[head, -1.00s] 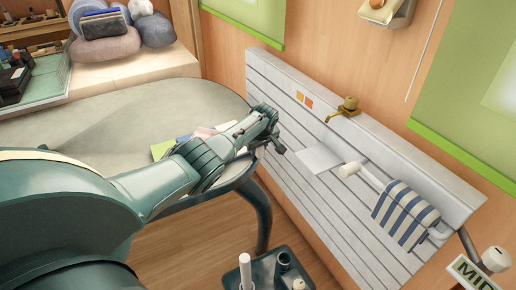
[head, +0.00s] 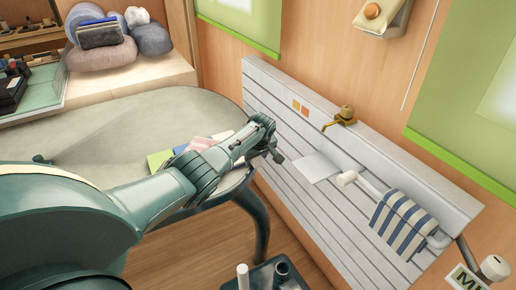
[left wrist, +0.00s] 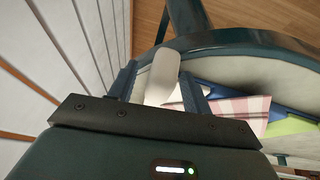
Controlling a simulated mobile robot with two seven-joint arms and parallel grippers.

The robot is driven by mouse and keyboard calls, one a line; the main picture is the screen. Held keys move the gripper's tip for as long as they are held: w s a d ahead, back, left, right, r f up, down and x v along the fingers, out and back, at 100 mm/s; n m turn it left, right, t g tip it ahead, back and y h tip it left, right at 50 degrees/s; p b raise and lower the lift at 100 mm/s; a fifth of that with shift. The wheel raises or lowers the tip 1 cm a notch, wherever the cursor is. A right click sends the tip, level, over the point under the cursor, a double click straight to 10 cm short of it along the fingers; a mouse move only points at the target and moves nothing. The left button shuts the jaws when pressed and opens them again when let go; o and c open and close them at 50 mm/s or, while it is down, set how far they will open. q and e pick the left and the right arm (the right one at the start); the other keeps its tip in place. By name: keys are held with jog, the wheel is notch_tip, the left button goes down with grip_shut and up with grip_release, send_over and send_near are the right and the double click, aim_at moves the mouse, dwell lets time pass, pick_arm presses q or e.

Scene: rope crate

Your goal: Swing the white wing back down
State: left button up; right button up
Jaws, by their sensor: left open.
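A flat white panel (head: 314,168), which looks like the white wing, stands out from the white slatted board (head: 290,118) on the wall, below the brass tap. My left gripper (head: 272,148) is beside the board, left of this panel in the head view, with a gap between them. In the left wrist view, my left gripper (left wrist: 158,82) has its fingers apart. A pale, rounded piece (left wrist: 162,75) shows between them; I cannot tell what it is or whether it touches the fingers. My right gripper is not in view.
The rounded grey table (head: 110,125) lies beside my left arm, with a pink checked cloth (head: 205,143) near its edge. A white bar (head: 346,179) with a striped towel (head: 402,220) is right of the panel. A dark caddy (head: 270,275) stands below.

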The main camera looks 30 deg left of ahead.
pick_arm(q)
jog(key=p+v, duration=0.2)
jog(key=v, duration=0.2)
jog(key=shift+r, duration=0.15)
jog(key=p+v, duration=0.1)
jog(key=v, duration=0.7)
jog(key=shift+s+p, duration=0.15)
jog(key=shift+p, duration=0.2)
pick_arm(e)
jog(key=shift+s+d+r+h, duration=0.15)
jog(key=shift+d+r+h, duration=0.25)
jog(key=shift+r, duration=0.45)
pick_arm(q)
jog(key=shift+d+r, duration=0.1)
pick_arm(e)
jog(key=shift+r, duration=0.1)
